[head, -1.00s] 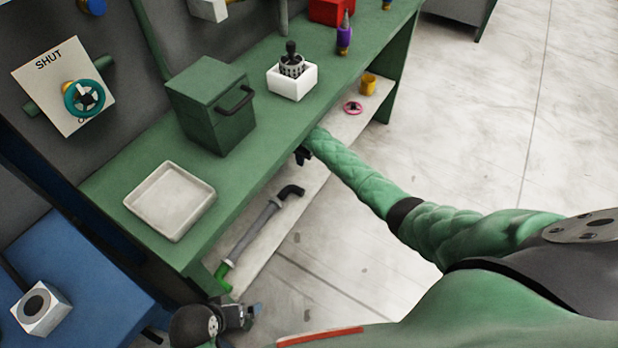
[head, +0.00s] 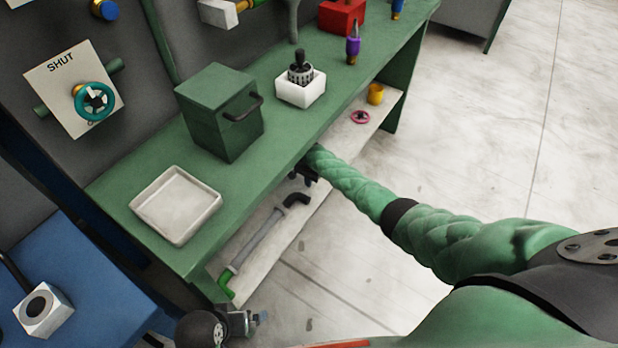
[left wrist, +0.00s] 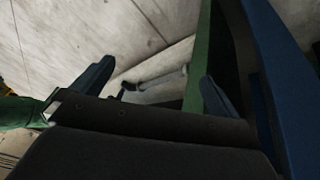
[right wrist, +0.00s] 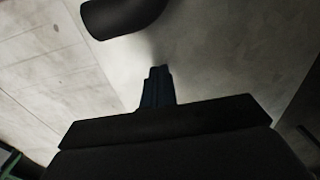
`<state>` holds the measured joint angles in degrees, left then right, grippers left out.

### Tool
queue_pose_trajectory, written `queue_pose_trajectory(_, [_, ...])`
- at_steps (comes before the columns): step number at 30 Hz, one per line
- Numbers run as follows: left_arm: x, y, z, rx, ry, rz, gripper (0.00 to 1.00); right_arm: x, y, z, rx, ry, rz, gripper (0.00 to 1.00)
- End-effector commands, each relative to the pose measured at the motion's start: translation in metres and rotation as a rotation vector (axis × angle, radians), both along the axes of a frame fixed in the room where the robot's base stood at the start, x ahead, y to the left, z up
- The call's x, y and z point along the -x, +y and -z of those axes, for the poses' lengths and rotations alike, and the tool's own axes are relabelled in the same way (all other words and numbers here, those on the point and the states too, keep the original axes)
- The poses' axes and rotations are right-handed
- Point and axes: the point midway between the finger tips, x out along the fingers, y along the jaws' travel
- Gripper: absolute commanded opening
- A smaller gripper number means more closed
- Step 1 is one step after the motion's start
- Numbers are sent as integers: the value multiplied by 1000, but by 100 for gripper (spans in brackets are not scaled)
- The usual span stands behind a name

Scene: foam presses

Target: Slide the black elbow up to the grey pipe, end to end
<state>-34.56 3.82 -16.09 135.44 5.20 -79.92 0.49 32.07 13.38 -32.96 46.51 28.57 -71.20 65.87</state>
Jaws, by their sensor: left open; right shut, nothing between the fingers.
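The black elbow (head: 296,199) lies on the pale lower shelf, at the upper right end of the grey pipe (head: 257,240). I cannot tell whether a small gap is left between them. A green elbow (head: 226,282) is at the pipe's other end. My right gripper (head: 306,178) is just beyond the black elbow, partly under the bench edge. In the right wrist view its fingers (right wrist: 158,75) are shut and empty, apart from the black elbow (right wrist: 125,15). My left gripper (head: 258,319) is open and empty; the pipe (left wrist: 165,79) shows beyond its fingers (left wrist: 152,88).
The green bench top (head: 150,190) overhangs the shelf (head: 318,190). On the bench are a white tray (head: 172,238), a green box (head: 225,125) and a white holder (head: 301,92). A pink ring (head: 360,117) and a yellow cup (head: 376,94) stand farther along the shelf.

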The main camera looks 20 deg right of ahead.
Motion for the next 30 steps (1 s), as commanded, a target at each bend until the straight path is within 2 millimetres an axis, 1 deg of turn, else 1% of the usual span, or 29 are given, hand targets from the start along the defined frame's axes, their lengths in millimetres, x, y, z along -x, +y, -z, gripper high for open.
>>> queue_pose_trajectory(3, [3,5,-6,-16,22,0,100,9,10,-3,-1,1,-2,0])
queue_pose_trajectory(10, [4,14,-23,-33,31,-8,100,19,24,-2,0,1,-2,0])
queue_pose_trajectory(16, [6,20,-23,-43,46,-18,100,23,29,-1,-1,1,-2,0])
queue_pose_trajectory(25, [7,17,-22,-37,48,-17,100,23,29,-1,-1,1,-1,0])
queue_pose_trajectory(28, [7,18,-23,-40,48,-15,100,23,35,-2,-2,1,-2,0])
queue_pose_trajectory(30, [7,20,-24,-46,51,-13,100,23,43,-2,-2,2,-1,0])
